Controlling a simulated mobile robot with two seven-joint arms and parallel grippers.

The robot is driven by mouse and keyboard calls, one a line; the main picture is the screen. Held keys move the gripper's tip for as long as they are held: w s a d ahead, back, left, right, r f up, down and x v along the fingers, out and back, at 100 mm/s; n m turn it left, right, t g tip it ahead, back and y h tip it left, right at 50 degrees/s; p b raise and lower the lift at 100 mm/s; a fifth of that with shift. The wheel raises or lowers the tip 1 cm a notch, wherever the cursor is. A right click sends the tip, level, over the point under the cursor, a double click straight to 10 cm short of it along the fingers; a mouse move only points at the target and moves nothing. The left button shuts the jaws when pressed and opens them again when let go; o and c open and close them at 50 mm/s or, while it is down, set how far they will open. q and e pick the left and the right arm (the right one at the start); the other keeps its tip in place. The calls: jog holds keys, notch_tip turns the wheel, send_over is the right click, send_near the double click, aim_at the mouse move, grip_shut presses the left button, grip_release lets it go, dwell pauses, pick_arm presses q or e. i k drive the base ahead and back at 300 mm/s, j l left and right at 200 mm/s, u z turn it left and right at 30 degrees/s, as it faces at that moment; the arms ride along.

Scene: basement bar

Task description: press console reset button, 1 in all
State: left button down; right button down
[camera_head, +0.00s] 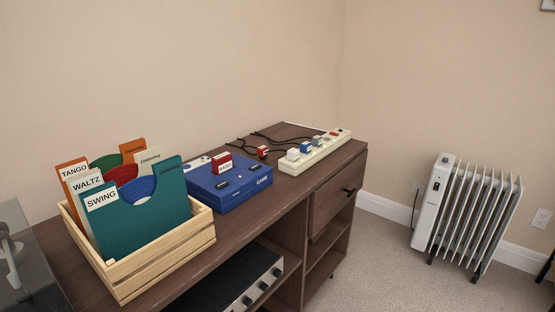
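The blue game console (237,199) sits on the brown cabinet, right of the wooden crate. A red cartridge with a white label (222,164) stands upright in its top. Dark control patches (222,185) show on the console's top near its front edge, one left and one right. They are too small to tell which is the reset button. Neither of my grippers is in view.
A wooden crate (165,256) holds several record sleeves with labels such as SWING. A cream power strip (315,156) with plugs lies right of the console. A grey object (18,268) stands at the left edge. A white radiator (462,215) stands on the floor.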

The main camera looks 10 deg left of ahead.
aim_at(256, 166)
jog(key=i+l, duration=0.7)
jog(key=l, duration=0.25)
jog(key=u, duration=1.7)
